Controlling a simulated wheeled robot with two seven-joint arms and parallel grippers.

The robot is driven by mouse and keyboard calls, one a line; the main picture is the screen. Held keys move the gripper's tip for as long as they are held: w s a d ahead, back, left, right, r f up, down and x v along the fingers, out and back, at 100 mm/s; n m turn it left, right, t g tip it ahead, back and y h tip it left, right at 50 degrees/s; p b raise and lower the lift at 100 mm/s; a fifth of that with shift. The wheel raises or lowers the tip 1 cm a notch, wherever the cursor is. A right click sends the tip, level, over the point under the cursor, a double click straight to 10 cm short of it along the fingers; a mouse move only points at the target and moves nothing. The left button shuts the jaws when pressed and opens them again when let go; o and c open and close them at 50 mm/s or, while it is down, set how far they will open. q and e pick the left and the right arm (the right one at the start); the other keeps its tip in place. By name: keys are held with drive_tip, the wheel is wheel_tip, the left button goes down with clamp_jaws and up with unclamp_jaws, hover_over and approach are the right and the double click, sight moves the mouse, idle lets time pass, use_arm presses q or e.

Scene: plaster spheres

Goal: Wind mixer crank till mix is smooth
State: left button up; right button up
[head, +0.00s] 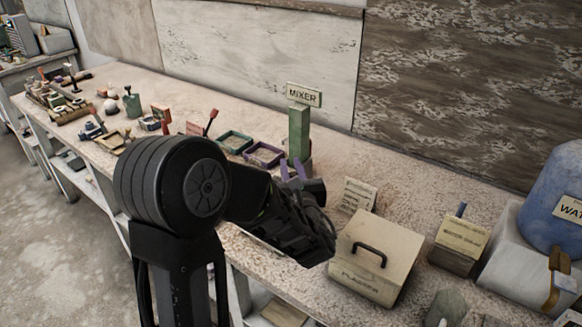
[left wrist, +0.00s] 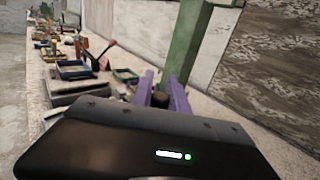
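The mixer shows as an upright green post (head: 299,132) with a MIXER sign (head: 304,95) on top, at the middle of the head view. The post also stands tilted in the left wrist view (left wrist: 187,45). My left gripper (head: 292,170) is in front of the post's foot, its purple fingers pointing toward it. In the left wrist view the fingers (left wrist: 161,80) stand apart, with a small dark round thing (left wrist: 160,99) between them; whether they touch it is unclear. My arm and gripper hide the mixer's lower part; I cannot make out the crank or mix.
A cream box with a black handle (head: 375,262) stands right of my gripper, with a smaller box (head: 459,244) and a blue water container (head: 556,200) beyond. Purple (head: 263,154) and teal (head: 234,142) trays lie left of the post. Several tools crowd the bench's far left.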

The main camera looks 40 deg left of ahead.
use_arm(q)
clamp_jaws()
drive_tip(key=shift+w+n+g+y+b, duration=0.1)
drive_tip(key=shift+n+g+y+b, duration=0.2)
drive_tip(key=shift+g, duration=0.1)
